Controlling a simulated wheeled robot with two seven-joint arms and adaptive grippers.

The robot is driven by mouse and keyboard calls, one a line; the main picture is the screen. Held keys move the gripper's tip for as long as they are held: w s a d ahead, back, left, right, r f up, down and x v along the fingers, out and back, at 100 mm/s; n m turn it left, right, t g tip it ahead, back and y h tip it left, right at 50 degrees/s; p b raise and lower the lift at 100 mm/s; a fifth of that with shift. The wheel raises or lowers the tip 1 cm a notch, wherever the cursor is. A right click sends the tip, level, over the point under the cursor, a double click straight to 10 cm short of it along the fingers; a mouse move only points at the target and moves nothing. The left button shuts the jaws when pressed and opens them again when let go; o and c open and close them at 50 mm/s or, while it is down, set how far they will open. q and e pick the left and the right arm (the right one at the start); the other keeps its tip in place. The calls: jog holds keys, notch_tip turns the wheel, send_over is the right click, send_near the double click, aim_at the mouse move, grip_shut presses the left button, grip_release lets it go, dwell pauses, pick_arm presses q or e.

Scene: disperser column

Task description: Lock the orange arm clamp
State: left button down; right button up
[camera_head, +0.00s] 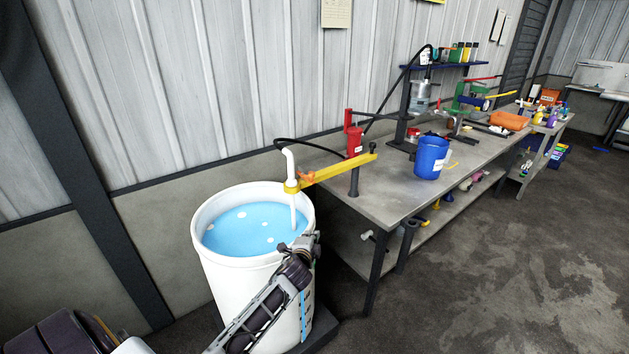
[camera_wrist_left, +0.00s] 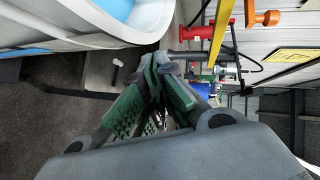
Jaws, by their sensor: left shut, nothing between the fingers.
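The orange arm clamp (camera_head: 307,176) sits on the yellow arm (camera_head: 340,170), close to the white dip pipe (camera_head: 291,180). In the left wrist view the orange clamp (camera_wrist_left: 262,18) shows at the top right, beside the yellow arm (camera_wrist_left: 219,35). The white drum (camera_head: 238,283) of blue liquid stands under the pipe. My left gripper (camera_head: 312,240) is at the drum's right rim, below the clamp and apart from it. In the wrist view its green fingers (camera_wrist_left: 163,66) are together and hold nothing. My right gripper is not seen.
A grey workbench (camera_head: 385,195) stands right of the drum, with a red pump (camera_head: 354,139) and a blue bucket (camera_head: 431,157) on it. A dark post (camera_head: 355,180) supports the yellow arm. A black hose (camera_head: 318,147) runs behind. The floor at the right is clear.

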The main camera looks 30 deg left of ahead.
pick_arm(q)
notch_tip(320, 180, up, 16)
jog(key=s+m+t+y, duration=0.1)
jog(key=t, duration=0.1)
jog(key=shift+a+y, duration=0.15)
jog(key=shift+y, duration=0.25)
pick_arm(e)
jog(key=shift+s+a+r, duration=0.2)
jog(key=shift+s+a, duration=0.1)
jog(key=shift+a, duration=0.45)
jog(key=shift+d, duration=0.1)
pick_arm(q)
jog(key=p+x, duration=0.2)
jog(key=x, duration=1.2)
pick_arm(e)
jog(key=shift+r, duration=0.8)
pick_arm(q)
jog(key=shift+r, duration=0.1)
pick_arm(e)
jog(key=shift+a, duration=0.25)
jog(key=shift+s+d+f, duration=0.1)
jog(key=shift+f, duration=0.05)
